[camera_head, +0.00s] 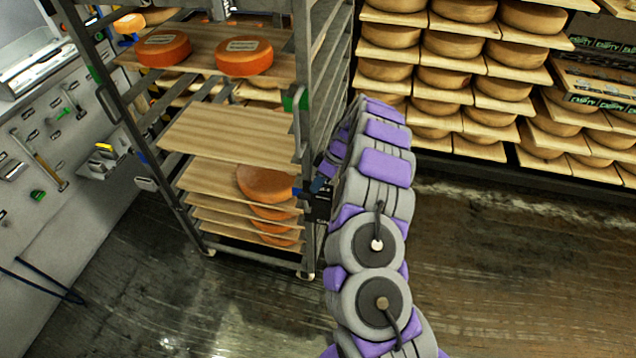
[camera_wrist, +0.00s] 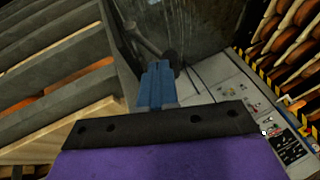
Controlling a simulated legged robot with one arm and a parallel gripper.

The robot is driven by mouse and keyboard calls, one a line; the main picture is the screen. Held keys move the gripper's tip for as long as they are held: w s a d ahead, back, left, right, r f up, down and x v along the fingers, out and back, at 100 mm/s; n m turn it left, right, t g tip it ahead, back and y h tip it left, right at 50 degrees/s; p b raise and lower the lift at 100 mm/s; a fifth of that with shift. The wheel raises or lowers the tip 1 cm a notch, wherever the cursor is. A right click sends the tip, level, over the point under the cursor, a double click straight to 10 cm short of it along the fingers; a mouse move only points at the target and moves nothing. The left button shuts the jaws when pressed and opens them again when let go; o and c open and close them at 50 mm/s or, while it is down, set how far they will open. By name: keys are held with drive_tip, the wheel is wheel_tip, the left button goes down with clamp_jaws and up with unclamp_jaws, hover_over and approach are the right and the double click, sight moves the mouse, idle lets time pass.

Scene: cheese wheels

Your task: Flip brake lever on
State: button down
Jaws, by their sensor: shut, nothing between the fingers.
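A tall grey metal rack (camera_head: 308,135) on small casters stands left of my arm. My gripper (camera_head: 299,192) is at the rack's near right upright, partly hidden by my arm. In the wrist view, its blue fingers (camera_wrist: 157,85) are together and empty. A grey bar with a dark rounded end (camera_wrist: 148,42) shows just beyond the fingertips; whether they touch is unclear. I cannot tell whether this is the brake lever. A grey loop handle (camera_head: 297,130) with a green part (camera_head: 295,99) is higher on the upright. A caster (camera_head: 306,275) is at its foot.
The rack holds wooden boards (camera_head: 228,132) and orange cheese wheels (camera_head: 244,56). A tool panel (camera_head: 50,150) is at the left. Shelves full of cheese (camera_head: 455,46) stand at the back right. The dark floor (camera_head: 500,270) on the right is clear.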

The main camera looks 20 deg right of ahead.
drive_tip(key=shift+s+a+t, duration=0.2)
drive_tip(key=shift+s+t, duration=0.1)
drive_tip(key=shift+s, duration=0.05)
drive_tip(key=shift+s+a+h, duration=0.2)
drive_tip(key=shift+s+h, duration=0.1)
drive_tip(key=shift+s, duration=0.05)
idle(0.4)
drive_tip(key=shift+t, duration=0.3)
drive_tip(key=shift+s+a+f+b, duration=0.1)
drive_tip(key=shift+s+a+b, duration=0.1)
drive_tip(key=shift+s+b, duration=0.1)
